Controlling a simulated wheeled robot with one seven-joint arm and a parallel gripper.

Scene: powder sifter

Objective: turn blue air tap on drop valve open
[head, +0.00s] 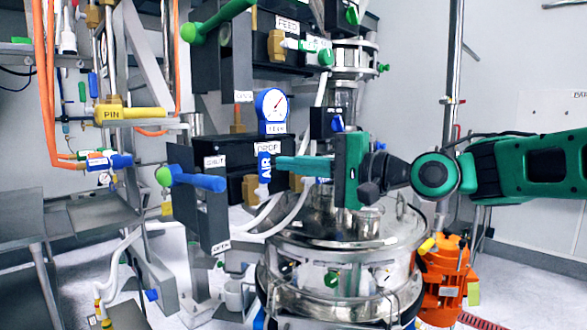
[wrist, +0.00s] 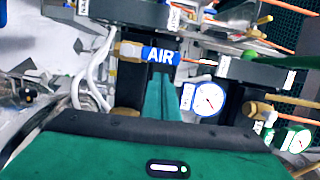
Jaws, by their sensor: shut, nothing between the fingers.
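The blue air tap (head: 264,167) has a handle lettered AIR and stands upright in front of the black drop valve box (head: 243,160) with its DROP label. In the wrist view the blue tap (wrist: 161,54) lies across the picture, with a brass fitting at its left end. My gripper (head: 279,162) reaches in from the right, its green fingers together and empty. Its tips are just beside the tap handle; in the wrist view the fingers (wrist: 160,78) end right below the tap. I cannot tell whether they touch it.
A blue-rimmed gauge (head: 272,106) sits just above the tap. A blue-handled lever (head: 198,180) with a green knob sticks out to the left. White hoses (head: 285,215) hang below, and a steel vessel (head: 335,235) stands underneath. An orange motor (head: 446,275) is at right.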

